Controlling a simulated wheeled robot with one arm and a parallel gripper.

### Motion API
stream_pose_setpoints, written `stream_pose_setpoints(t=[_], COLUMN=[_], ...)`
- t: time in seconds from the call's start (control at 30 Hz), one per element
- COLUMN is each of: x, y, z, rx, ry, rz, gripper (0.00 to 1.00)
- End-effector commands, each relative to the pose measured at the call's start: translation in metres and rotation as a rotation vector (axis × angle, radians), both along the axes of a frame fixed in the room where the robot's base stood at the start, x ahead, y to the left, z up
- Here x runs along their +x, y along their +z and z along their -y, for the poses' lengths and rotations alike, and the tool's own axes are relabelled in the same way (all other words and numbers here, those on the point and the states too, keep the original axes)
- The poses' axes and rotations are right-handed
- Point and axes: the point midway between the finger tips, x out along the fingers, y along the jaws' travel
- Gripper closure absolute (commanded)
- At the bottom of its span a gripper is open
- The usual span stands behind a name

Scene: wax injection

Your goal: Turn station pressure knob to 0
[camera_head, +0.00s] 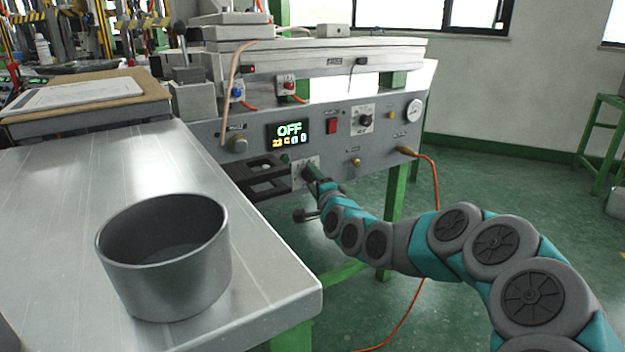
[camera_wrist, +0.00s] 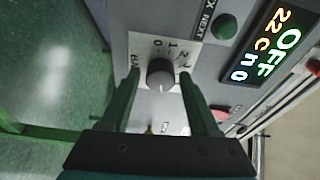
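The pressure knob (camera_wrist: 160,74) is a round grey knob on a white plate marked BAR, with a number scale starting at 0. I cannot clearly tell which number it points to. In the wrist view my gripper (camera_wrist: 160,80) is open, with one green finger on either side of the knob and a gap at each side. In the head view my gripper (camera_head: 313,176) is at the front panel of the station (camera_head: 345,140) and hides the knob. The station display (camera_head: 289,132) reads OFF, with smaller characters below; it also shows in the wrist view (camera_wrist: 275,45).
A grey metal pot (camera_head: 165,275) stands on the metal table (camera_head: 60,200) at left. A black fork-like bracket (camera_head: 262,172) juts from the panel left of my gripper. A red switch (camera_head: 331,126), another dial (camera_head: 363,119), a gauge (camera_head: 414,110) and an orange hose (camera_head: 436,200) are to the right.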

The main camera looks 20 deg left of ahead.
Motion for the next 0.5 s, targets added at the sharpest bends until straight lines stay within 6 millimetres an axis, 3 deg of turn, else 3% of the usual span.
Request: stream_pose_setpoints(t=[0.07,0.5], x=[0.0000,-0.0001], y=[0.0000,-0.0006], z=[0.0001,0.0001], rx=[0.000,-0.001], ry=[0.000,0.000], rz=[0.000,-0.001], gripper=[0.48,0.98])
